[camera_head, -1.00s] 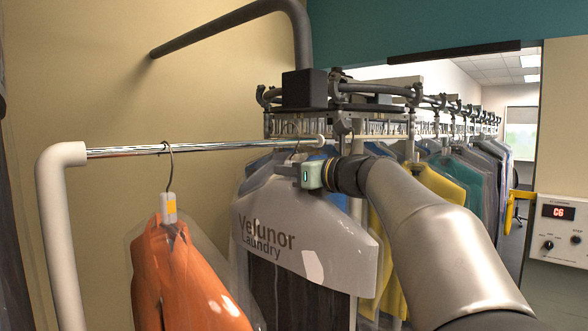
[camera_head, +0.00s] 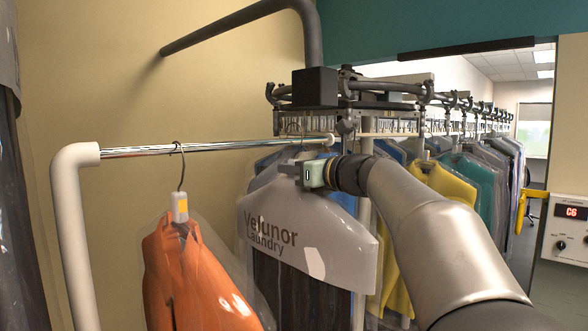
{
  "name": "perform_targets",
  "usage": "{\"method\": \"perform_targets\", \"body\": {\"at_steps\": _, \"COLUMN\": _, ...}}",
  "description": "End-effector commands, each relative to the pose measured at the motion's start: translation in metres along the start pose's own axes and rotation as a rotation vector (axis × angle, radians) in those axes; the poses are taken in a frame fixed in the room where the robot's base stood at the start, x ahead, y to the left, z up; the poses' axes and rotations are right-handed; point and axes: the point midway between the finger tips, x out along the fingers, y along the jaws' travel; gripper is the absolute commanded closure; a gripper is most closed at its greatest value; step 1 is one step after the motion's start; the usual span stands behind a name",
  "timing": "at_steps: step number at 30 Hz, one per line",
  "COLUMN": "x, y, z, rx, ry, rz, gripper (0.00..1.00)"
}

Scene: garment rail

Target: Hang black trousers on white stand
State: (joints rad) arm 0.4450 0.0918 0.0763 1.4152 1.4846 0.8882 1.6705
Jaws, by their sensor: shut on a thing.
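The white stand (camera_head: 72,225) has a chrome bar (camera_head: 225,147) running left to right. The black trousers (camera_head: 290,285) hang below a white cover (camera_head: 300,228) printed "Velunor Laundry". My gripper (camera_head: 304,172) is shut at the top of this garment, by its hanger (camera_head: 291,150), near the bar's right end. The hanger hook shows faintly at the bar; I cannot tell whether it rests on it. The fingertips are partly hidden by the gripper body and cover.
An orange garment (camera_head: 195,275) in clear plastic hangs on the bar's left part. Behind is a conveyor rail (camera_head: 395,112) with several garments, among them a yellow one (camera_head: 440,190). A control panel (camera_head: 567,235) stands at the right. The bar between the two hangers is free.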

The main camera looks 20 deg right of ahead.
Motion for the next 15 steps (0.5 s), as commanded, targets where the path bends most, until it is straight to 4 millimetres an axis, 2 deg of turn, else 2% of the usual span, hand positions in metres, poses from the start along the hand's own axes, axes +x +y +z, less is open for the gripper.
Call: {"method": "perform_targets", "body": {"at_steps": 15, "x": 0.0, "y": 0.001, "z": -0.011, "rx": -0.002, "ry": -0.003, "rz": 0.0, "gripper": 1.0}}
